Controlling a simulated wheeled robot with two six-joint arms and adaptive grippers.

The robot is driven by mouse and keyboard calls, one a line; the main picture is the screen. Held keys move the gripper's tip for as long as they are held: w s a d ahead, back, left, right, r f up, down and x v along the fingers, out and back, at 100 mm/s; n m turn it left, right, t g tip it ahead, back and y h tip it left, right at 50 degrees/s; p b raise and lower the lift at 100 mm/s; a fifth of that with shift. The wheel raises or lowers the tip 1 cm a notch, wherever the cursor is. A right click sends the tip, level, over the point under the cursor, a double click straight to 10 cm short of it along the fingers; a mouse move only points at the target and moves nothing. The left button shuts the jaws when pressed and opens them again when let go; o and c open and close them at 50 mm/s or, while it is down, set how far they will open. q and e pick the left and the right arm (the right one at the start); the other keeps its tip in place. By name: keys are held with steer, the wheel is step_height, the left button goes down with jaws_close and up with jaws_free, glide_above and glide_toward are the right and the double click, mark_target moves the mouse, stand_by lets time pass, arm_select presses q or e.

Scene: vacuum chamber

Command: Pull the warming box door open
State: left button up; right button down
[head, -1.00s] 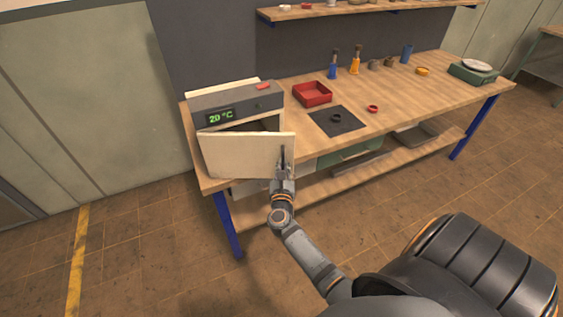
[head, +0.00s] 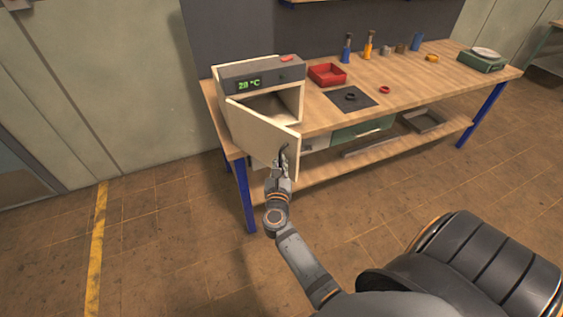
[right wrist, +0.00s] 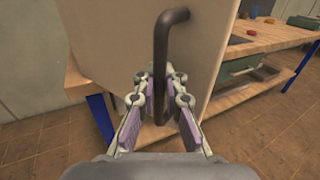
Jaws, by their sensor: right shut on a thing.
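The warming box (head: 262,72) stands at the left end of the workbench, with a green display reading about 20 °C. Its cream door (head: 258,132) is hinged on the left and stands partly open, so part of the dark inside shows above it. My right gripper (head: 281,164) is at the door's free right edge, shut on the dark bar handle (head: 284,153). In the right wrist view the handle (right wrist: 161,50) runs down between the two fingers (right wrist: 163,98), in front of the door panel (right wrist: 120,45). My left gripper is not in view.
The wooden workbench (head: 405,85) carries a red tray (head: 327,75), a dark mat (head: 350,98), several small parts and a green scale (head: 482,61). A blue leg (head: 245,195) stands below the door. The floor (head: 165,245) in front is clear.

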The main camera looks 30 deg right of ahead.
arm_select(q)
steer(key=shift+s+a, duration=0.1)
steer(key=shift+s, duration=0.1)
arm_select(e)
steer(key=shift+s+a+f, duration=0.1)
steer(key=shift+s+f, duration=0.05)
steer(key=shift+f, duration=0.1)
steer(key=c, duration=1.7)
jaws_free()
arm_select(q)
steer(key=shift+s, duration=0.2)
arm_select(e)
steer(key=shift+s+r, duration=0.15)
steer(key=shift+r, duration=0.05)
